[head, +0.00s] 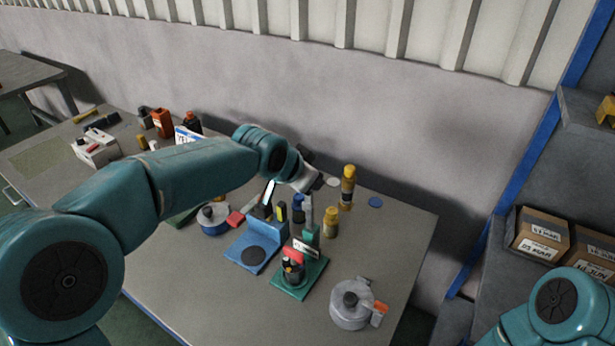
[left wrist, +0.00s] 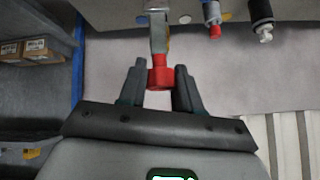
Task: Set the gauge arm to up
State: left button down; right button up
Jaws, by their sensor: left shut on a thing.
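A green stand (head: 311,262) with a white label sits on the table right of the middle. A grey gauge arm (head: 308,212) rises nearly upright from its post. In the left wrist view, the grey arm (left wrist: 158,38) ends in a red tip between the fingers. My left gripper (head: 307,186) is above the stand, shut on this red end; it also shows in the left wrist view (left wrist: 160,77). The head view hides the red end behind the gripper. My right arm shows at the lower right; its gripper is out of view.
A blue stand (head: 257,242) with a black disc is left of the green one. Yellow bottles (head: 347,187) stand behind, near the wall. A grey pot (head: 350,303) is at the front right. Shelves with boxes (head: 541,233) are at right.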

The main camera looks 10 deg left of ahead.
pick_arm(q)
jog(key=c, duration=0.9)
grip_release()
jog(key=shift+d, duration=0.1)
jog(key=shift+o, duration=0.4)
jog(key=shift+w, duration=0.15)
jog(key=shift+s+r, duration=0.25)
jog(key=shift+s, duration=0.1)
jog(key=b+v, duration=0.2)
jog(key=v, duration=1.3)
jog(key=shift+r+b, duration=0.15)
jog(key=shift+b, duration=0.15)
